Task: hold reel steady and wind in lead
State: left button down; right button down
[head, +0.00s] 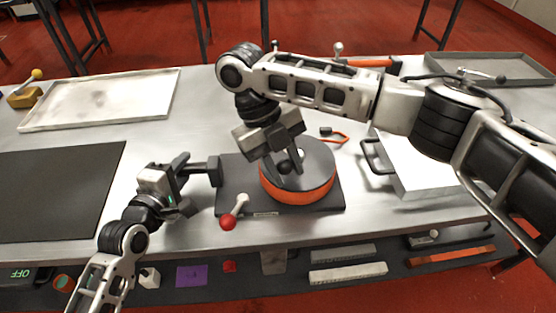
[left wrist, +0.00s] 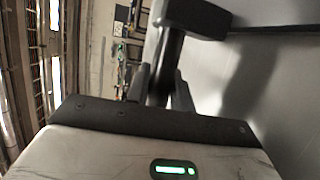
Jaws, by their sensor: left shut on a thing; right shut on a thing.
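The reel (head: 318,191), an orange drum with a dark grey top, sits on a dark base plate (head: 332,206). My left gripper (head: 186,171) is left of it, shut on a dark bar handle (head: 214,170) by the plate's left edge. The left wrist view shows the handle (left wrist: 195,18) between the fingers (left wrist: 160,92). My right gripper (head: 286,160) is above the reel's top, shut on a dark round knob (head: 284,168), partly hidden by the fingers. An orange lead (head: 338,138) with a dark end lies just behind the reel.
A red-knobbed lever (head: 229,221) stands at the plate's front left. A dark mat (head: 55,195) and pale tray (head: 100,99) are at left. A white handled case (head: 415,175) is at right. Small items line the lower front shelf (head: 205,277). My right arm crosses above the table.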

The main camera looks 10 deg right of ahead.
aim_at(318, 181)
jog(key=d+n+t, duration=0.1)
jog(key=n, duration=0.1)
jog(key=s+d+n+h, duration=0.1)
jog(key=n, duration=0.1)
jog(key=shift+d+n+t, duration=0.1)
jog(key=shift+n+t, duration=0.2)
jog(key=shift+t, duration=0.1)
jog(key=d+n, duration=0.1)
jog(key=n, duration=0.1)
jog(key=n+t, duration=0.1)
jog(key=n, duration=0.1)
jog(key=shift+d+t, duration=0.3)
jog(key=shift+d, duration=0.1)
jog(key=shift+d+n, duration=0.15)
jog(key=shift+n, duration=0.15)
jog(key=shift+f, duration=0.1)
jog(key=c, duration=1.1)
grip_release()
jog(key=v, duration=1.2)
jog(key=shift+s, duration=0.2)
